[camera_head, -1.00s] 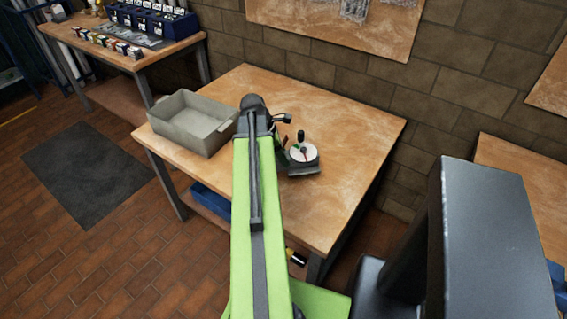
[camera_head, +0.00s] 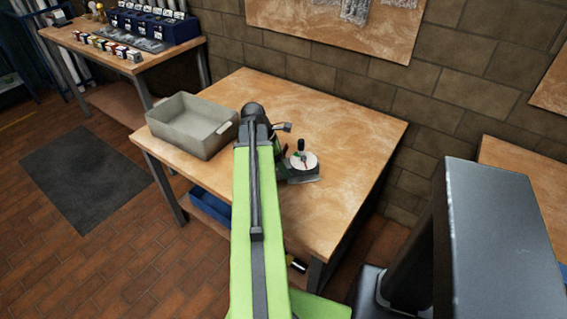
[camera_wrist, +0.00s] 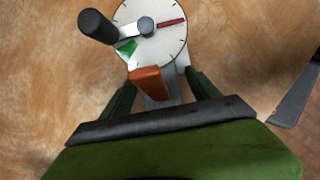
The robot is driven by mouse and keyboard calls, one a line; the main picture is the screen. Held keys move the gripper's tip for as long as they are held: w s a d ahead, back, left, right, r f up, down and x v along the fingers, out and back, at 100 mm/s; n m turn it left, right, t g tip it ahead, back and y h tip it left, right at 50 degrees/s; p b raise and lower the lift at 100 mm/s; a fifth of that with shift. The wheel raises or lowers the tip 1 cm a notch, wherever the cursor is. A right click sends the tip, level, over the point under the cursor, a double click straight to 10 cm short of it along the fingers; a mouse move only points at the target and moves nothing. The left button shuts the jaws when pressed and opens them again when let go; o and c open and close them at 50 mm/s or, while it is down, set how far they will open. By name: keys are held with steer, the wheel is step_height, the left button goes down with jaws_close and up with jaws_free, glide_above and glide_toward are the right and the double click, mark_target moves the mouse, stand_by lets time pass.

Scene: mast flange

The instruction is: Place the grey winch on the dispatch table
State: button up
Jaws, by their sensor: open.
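The winch (camera_head: 303,163) stands on the wooden table (camera_head: 345,125), right of my arm's end. It has a white round dial, a black upright crank knob and a grey base. In the wrist view the winch's dial (camera_wrist: 165,45) is at the top centre, with a red mark, a green wedge and the black knob at its left. My gripper (camera_wrist: 160,84) is open, its two dark green fingers either side of an orange block and a grey part below the dial. Whether the fingers touch these cannot be told. In the head view my arm hides most of the gripper.
A grey open bin (camera_head: 192,124) stands on the same table at its left corner. A blue bin (camera_head: 211,207) sits on the shelf below. Another bench (camera_head: 180,48) with small boxes is at the back left. A brick wall is behind; the table's right half is clear.

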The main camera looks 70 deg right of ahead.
steer(key=p+v, duration=1.1)
steer(key=v, duration=0.1)
steer(key=shift+r, duration=0.15)
steer(key=w+a+f+m+t, duration=0.1)
steer(key=w+a+m+t, duration=0.2)
steer(key=w+a, duration=2.2)
steer(key=w+a+m+y, duration=0.1)
steer(key=w+a, duration=0.2)
steer(key=a, duration=1.2)
steer(key=w+a+m+t+y, duration=0.1)
steer(key=w+a+m, duration=0.1)
steer(key=a, duration=1.3)
steer(key=shift+w+f, duration=0.45)
steer(key=shift+w, duration=0.1)
